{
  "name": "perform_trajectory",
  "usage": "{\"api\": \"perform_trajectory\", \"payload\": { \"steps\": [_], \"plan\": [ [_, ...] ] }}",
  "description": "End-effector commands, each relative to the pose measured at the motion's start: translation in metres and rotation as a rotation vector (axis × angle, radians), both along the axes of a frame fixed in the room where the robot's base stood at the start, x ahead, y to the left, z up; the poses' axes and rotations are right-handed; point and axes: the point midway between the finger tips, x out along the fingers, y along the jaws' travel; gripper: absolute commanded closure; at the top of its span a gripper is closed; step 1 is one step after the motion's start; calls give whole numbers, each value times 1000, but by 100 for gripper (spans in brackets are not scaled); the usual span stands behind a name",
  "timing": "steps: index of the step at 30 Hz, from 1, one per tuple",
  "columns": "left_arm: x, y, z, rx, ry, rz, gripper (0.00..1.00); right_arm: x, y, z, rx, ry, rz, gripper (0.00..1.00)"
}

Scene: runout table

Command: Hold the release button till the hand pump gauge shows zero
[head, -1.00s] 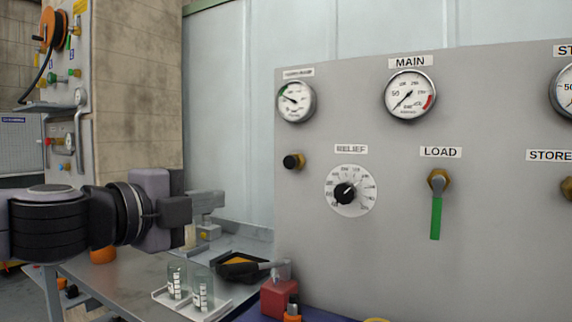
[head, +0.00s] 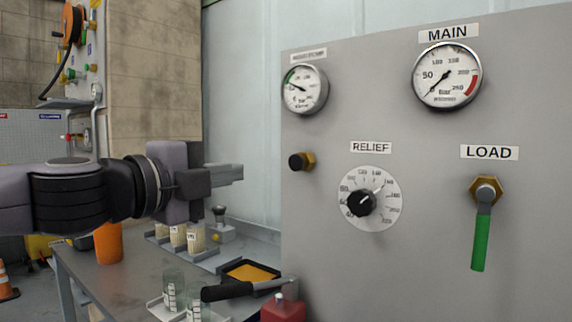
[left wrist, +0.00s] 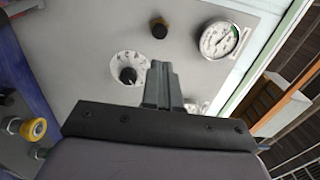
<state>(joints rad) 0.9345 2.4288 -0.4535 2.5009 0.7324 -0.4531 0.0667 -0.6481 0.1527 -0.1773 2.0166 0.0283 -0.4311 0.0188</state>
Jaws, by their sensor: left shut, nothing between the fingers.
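The small hand pump gauge (head: 304,90), with a blurred label above it, is at the upper left of the grey panel. Its needle points left and slightly up, near a green band; the numbers are too small to read. Below it is the release button (head: 301,161), black with a brass collar. My left gripper (head: 242,173) is shut and empty, left of the button and apart from it. In the left wrist view the shut fingers (left wrist: 160,68) point toward the panel, with the button (left wrist: 159,29) beyond them and the gauge (left wrist: 220,40) to the right. My right gripper is not in view.
The panel also carries the RELIEF dial (head: 370,199), the MAIN gauge (head: 447,76) and the green LOAD lever (head: 481,240). Below my gripper, a bench (head: 130,275) holds glass jars (head: 174,290), a black tray (head: 248,272) and a red container (head: 284,308).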

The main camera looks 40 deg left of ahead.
Motion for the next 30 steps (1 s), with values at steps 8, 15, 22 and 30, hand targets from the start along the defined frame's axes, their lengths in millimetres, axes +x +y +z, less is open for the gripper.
{"api": "perform_trajectory", "payload": {
  "steps": [8, 15, 22, 30],
  "plan": [
    [14, 1, 3, -4, 5, -4, 100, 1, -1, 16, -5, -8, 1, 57],
    [34, 3, 2, -3, 4, -4, 100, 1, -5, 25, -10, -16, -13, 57],
    [59, 6, 1, -3, 4, -3, 100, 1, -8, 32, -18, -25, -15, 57],
    [89, 10, 1, -3, 4, -4, 100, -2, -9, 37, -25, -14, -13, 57]
  ]
}}
